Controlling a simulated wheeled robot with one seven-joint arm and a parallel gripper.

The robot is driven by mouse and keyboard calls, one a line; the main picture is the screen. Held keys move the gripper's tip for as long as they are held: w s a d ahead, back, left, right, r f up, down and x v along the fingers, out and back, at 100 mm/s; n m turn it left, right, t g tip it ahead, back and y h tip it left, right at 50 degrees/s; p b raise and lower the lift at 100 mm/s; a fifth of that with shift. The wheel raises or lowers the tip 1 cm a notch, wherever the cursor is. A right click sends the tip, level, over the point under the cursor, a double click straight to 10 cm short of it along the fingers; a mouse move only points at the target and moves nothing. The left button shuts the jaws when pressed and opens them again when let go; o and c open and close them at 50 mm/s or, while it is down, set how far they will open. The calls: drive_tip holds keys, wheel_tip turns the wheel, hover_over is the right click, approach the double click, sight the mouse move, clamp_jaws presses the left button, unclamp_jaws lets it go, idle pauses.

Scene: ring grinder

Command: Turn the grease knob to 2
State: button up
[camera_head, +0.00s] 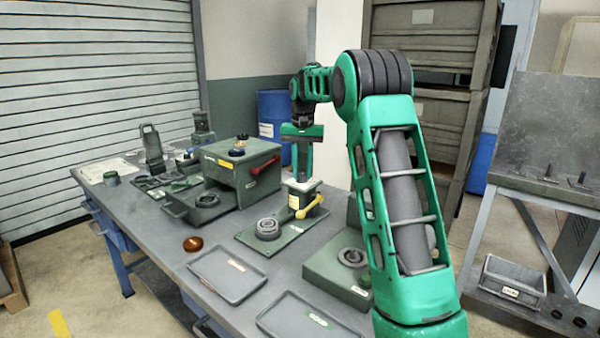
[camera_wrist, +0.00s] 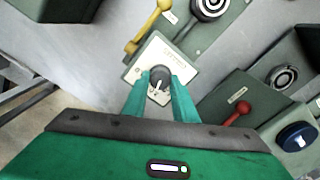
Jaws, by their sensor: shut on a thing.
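The grease knob (camera_wrist: 159,78) is a dark round knob with a light pointer line, on a pale square dial plate (camera_wrist: 144,65) in the wrist view. The plate's markings are too small to read. My gripper (camera_wrist: 160,92) has its two green fingers on either side of the knob and is shut on it. In the head view my gripper (camera_head: 302,172) points down at the top of the small green box with the pale plate (camera_head: 313,184). The knob itself is hidden there by the fingers.
A yellow lever (camera_head: 309,206) is on the box's side. A green machine with a red lever (camera_head: 262,164) stands to the left. A plate with a grey ring fixture (camera_head: 267,228) lies in front. Trays (camera_head: 228,274) and an amber disc (camera_head: 193,243) lie nearer.

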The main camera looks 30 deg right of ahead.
sight(302, 174)
drive_tip(key=o, duration=1)
drive_tip(key=shift+o, duration=0.2)
drive_tip(key=shift+r, duration=0.1)
wheel_tip(302, 174, up, 11)
drive_tip(key=shift+f, duration=0.2)
drive_tip(key=shift+n, duration=0.7)
drive_tip(key=s+a+f, duration=0.2)
drive_tip(key=s+f, duration=0.4)
drive_tip(key=s, duration=0.9)
drive_tip(key=s+a+f, duration=0.3)
drive_tip(key=s+f, duration=0.3)
drive_tip(key=s, duration=1)
drive_tip(key=s+a+f, duration=0.3)
drive_tip(key=s+f, duration=0.3)
drive_tip(key=s, duration=0.9)
drive_tip(key=shift+s+f, duration=0.25)
drive_tip(key=shift+s, duration=0.05)
